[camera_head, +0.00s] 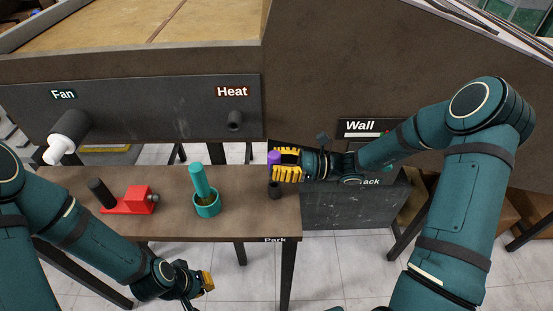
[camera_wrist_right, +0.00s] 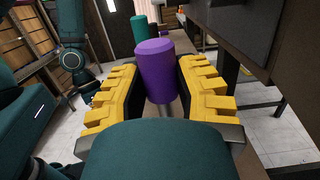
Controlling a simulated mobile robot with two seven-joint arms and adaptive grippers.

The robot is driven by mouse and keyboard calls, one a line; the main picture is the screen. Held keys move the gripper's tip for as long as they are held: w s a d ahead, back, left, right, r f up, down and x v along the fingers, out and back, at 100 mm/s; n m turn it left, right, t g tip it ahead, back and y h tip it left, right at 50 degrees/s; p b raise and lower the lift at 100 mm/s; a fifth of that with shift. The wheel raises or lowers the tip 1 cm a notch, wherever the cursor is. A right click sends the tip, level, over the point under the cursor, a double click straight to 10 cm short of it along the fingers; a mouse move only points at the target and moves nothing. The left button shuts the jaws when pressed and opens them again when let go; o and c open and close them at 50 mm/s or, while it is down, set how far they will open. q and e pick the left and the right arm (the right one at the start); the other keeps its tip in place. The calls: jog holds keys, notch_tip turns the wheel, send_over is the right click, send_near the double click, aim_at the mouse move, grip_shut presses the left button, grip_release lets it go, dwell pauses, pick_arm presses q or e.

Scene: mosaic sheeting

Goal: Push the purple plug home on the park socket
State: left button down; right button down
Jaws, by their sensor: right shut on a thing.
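The purple plug (camera_head: 273,157) is upright at the tips of my right gripper (camera_head: 286,165), whose yellow fingers are shut on it. In the right wrist view the plug (camera_wrist_right: 157,68) stands between the two fingers, with a grey stem below. The dark park socket (camera_head: 274,189) stands near the right end of the table, just below the plug; the fingers hide the plug's lower end, so I cannot tell whether it touches the socket. My left gripper (camera_head: 207,281) hangs low in front of the table, away from the plug; its jaws are too small to read.
On the brown table (camera_head: 245,215) are a teal cylinder in a teal cup (camera_head: 207,207) and a red block with a dark handle (camera_head: 139,201). The panel behind carries a white hose end (camera_head: 66,138) under Fan and an empty dark socket (camera_head: 234,121) under Heat.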

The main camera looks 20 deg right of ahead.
jog(key=shift+f, duration=0.3)
jog(key=shift+f+b, duration=1.5)
jog(key=shift+f, duration=1.55)
jog(key=c, duration=0.7)
grip_release()
jog(key=shift+d, duration=0.1)
jog(key=v, duration=1.1)
jog(key=shift+s+d+f, duration=0.1)
jog(key=shift+s+d, duration=0.05)
jog(key=shift+d, duration=0.25)
